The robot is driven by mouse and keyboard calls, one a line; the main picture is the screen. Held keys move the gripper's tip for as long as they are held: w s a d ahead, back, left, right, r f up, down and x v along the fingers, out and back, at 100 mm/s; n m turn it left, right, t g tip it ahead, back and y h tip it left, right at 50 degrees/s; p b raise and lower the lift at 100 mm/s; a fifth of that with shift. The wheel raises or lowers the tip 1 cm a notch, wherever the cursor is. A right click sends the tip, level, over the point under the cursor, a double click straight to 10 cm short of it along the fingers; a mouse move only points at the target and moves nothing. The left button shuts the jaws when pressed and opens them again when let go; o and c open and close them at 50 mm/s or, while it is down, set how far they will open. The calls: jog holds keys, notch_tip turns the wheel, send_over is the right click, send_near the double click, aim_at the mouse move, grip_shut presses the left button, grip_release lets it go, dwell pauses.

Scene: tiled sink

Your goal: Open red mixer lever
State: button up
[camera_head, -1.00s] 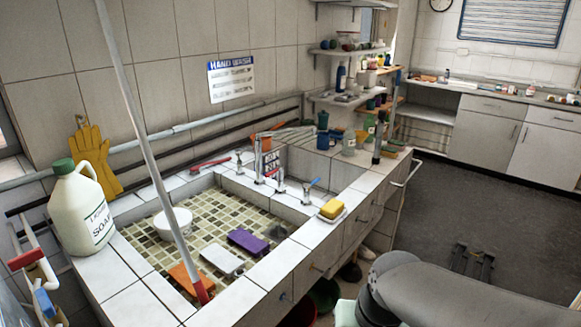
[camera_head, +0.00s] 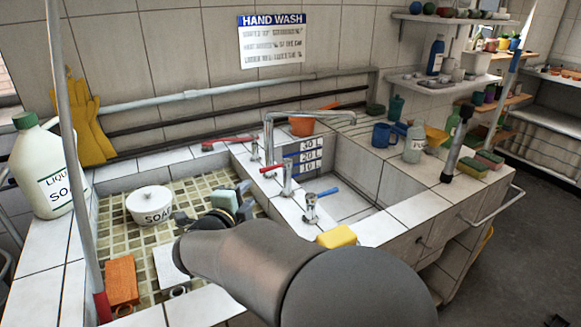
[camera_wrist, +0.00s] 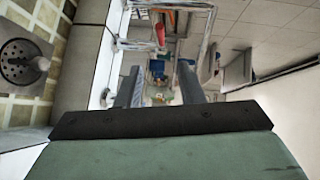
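The red mixer lever (camera_head: 269,174) sits on a chrome mixer (camera_head: 287,178) on the tiled divider between the basins. It points left in the head view. A small red part (camera_wrist: 160,30) beyond my fingers in the wrist view looks like this lever. My gripper (camera_wrist: 158,70) is open, with its two dark fingers apart and nothing visible between them. In the head view my arm reaches over the left basin, and the hand is left of the mixers, apart from the lever.
A blue-lever mixer (camera_head: 311,206) stands just right of the red one. A tall chrome spout (camera_head: 268,140) rises behind them. A white soap bowl (camera_head: 150,204) and an orange sponge (camera_head: 122,280) are in the left basin. A yellow sponge (camera_head: 337,237) lies on the front rim.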

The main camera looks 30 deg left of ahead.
aim_at(268, 170)
jog(key=p+x, duration=0.1)
jog(key=x, duration=1.5)
jog(key=shift+w+a, duration=0.1)
jog(key=shift+w, duration=0.25)
grip_shut()
